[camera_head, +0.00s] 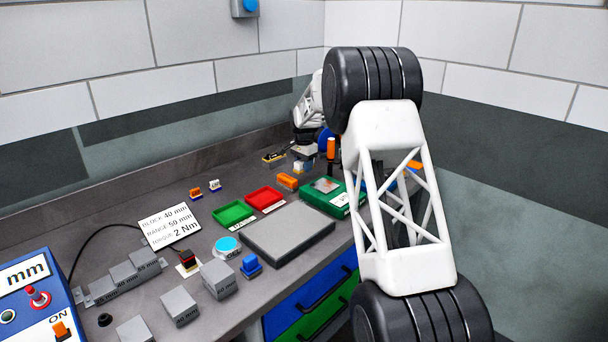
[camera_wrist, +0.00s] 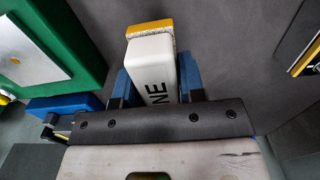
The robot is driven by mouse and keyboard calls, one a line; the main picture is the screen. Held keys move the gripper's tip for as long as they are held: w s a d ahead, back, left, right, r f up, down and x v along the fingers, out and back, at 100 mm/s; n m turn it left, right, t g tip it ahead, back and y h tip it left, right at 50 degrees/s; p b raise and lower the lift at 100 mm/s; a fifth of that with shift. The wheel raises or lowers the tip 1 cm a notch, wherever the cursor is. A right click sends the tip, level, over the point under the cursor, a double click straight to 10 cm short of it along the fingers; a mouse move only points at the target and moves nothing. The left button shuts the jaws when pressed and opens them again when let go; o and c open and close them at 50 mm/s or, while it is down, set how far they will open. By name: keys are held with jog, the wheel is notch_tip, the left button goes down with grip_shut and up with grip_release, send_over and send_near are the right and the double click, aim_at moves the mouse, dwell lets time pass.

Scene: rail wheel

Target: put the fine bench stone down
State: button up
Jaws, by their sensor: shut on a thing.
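The fine bench stone (camera_wrist: 150,52) is a white block with dark lettering ending in "NE" and a yellow layer at its far end. In the wrist view it sits between the two blue fingers of my gripper (camera_wrist: 156,78), which are shut on its sides. The near part of the stone is hidden by the gripper body. Dark grey bench surface shows around the stone; I cannot tell whether the stone touches it. In the head view my arm crosses the right side, and the small details at the back of the bench are too small to confirm the grip.
A green case (camera_head: 316,200) with a pale plate stands beside my gripper, also at left in the wrist view (camera_wrist: 50,50). A grey plate (camera_head: 288,233), red tray (camera_head: 265,199) and green tray (camera_head: 233,214) lie nearer. A dark item with a yellow edge (camera_wrist: 304,58) is at right.

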aim_at(304, 179)
jog(key=shift+f, duration=1.85)
jog(key=shift+f, duration=0.4)
